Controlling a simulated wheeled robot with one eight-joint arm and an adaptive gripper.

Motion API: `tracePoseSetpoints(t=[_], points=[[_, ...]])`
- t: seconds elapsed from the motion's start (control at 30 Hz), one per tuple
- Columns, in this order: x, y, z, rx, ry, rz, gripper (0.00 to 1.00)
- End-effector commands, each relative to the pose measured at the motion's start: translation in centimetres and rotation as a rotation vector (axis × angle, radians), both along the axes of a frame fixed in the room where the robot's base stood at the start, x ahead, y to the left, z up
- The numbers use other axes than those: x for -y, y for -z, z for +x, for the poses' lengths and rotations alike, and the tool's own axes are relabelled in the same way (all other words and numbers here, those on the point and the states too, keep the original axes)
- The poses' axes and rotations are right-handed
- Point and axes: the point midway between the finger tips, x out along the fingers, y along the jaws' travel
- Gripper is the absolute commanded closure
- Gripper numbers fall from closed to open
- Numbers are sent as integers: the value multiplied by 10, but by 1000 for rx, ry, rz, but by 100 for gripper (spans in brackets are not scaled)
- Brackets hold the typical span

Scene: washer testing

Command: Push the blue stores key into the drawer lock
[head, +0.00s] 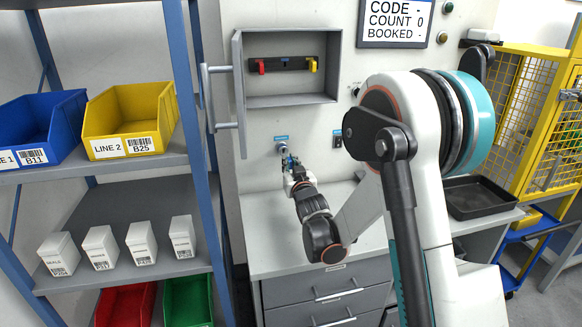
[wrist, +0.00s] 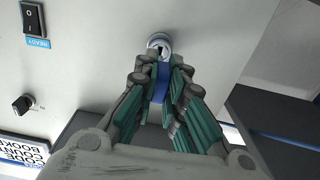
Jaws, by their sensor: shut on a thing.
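The round silver lock (head: 281,148) sits on the pale upright panel under a small blue label, below the open cabinet. It also shows in the wrist view (wrist: 159,40). My gripper (head: 290,163) is at the panel, right in front of the lock. In the wrist view, its green-padded fingers (wrist: 162,88) are shut on the blue key (wrist: 161,80), which points at the lock. The key's far end meets or nearly meets the lock face; I cannot tell how far it is inside. The key is mostly hidden by my fingers in the head view.
The open cabinet (head: 290,100) with red and yellow keys on a dark rack hangs above; its door stands out left. A black switch (wrist: 31,18) is on the panel. Grey drawers (head: 310,288) are below the worktop. A bin shelf (head: 100,180) stands left, a dark tray (head: 478,196) right.

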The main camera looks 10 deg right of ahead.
Motion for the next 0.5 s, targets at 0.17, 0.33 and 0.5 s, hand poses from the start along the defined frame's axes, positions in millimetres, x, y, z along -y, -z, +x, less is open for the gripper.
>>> tracePoseSetpoints(t=[0.17,0.33,0.5], points=[[0,0,12,0,0,0,100],[0,0,20,0,0,0,100],[0,0,20,0,0,0,100]])
